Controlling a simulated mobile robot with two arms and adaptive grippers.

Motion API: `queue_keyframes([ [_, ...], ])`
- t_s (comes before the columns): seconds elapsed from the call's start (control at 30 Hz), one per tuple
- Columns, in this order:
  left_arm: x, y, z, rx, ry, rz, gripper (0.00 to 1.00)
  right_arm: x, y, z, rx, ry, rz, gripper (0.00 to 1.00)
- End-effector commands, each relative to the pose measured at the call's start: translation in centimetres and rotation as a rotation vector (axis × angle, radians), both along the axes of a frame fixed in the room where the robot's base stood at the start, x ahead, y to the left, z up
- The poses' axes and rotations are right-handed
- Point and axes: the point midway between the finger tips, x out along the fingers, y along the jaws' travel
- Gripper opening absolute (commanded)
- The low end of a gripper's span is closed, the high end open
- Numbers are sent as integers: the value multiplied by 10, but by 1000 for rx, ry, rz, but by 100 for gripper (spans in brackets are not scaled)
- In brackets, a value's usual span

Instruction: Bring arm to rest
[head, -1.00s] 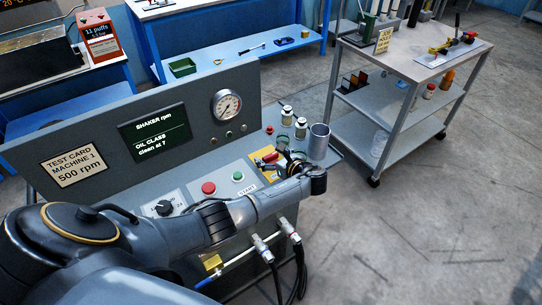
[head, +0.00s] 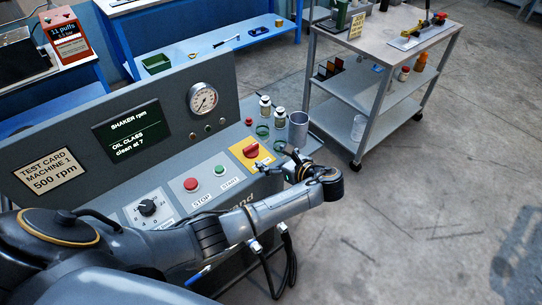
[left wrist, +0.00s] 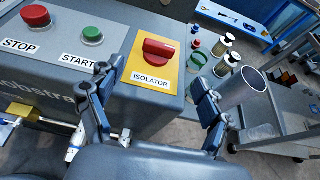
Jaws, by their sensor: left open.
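My left arm reaches in from the left in the head view, across the front of the test machine (head: 75,203). My left gripper (head: 287,158) is near the machine's right front corner, in front of the red isolator switch (head: 251,151). In the left wrist view my left gripper (left wrist: 160,112) has its two fingers wide apart with nothing between them. The isolator switch (left wrist: 159,50) with its yellow plate shows beyond and between the fingers, apart from them. My right gripper is not in view.
A metal cup (head: 298,130) and two small jars (head: 279,120) stand at the panel's right end. The red stop button (head: 190,184) and green start button (head: 219,170) are left of the isolator. A grey trolley (head: 378,75) stands behind right. Open floor lies right.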

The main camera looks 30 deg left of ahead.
Motion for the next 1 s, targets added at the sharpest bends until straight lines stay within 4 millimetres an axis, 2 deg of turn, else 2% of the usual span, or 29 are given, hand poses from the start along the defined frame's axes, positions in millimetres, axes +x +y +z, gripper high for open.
queue_keyframes([
  [0.3,0,0,-1,-3,-1,0,79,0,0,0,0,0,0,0],
  [0.37,-4,-2,-5,-26,-9,4,79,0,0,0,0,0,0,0],
  [0.43,-17,-7,-19,-98,-34,20,79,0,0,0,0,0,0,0],
  [0.57,-66,-28,-59,-385,-145,131,79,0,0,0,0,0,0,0],
  [0.6,-86,-35,-71,-498,-193,194,79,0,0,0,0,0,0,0],
  [0.7,-140,-51,-91,-773,-322,398,79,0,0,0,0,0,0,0],
  [0.8,-185,-61,-92,-985,-445,617,79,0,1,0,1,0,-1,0],
  [1.0,-239,-67,-76,-1210,-615,933,79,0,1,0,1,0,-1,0],
])
